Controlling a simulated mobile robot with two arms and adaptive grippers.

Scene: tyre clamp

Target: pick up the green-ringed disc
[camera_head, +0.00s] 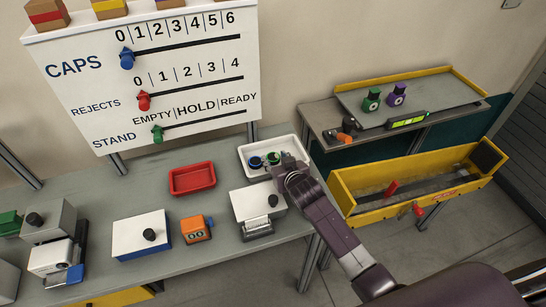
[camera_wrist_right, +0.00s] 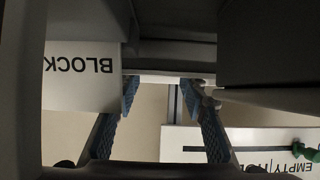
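The green-ringed disc (camera_head: 273,157) sits in the white tray (camera_head: 247,150) at the back right of the bench, small and close to my gripper. A dark disc with a blue ring (camera_head: 256,162) lies left of it in the same tray. My right gripper (camera_head: 286,165) is over the tray's right part, just right of the green-ringed disc; whether it touches the disc cannot be told. In the wrist view its two blue-padded fingers (camera_wrist_right: 160,90) stand apart with nothing visible between them. The disc does not show in that view. My left gripper is out of view.
A white block with a black knob (camera_head: 255,205) stands in front of the tray. A red tray (camera_head: 192,179), an orange device (camera_head: 196,229) and a white-topped blue box (camera_head: 142,235) are to the left. A yellow trough (camera_head: 420,195) is to the right.

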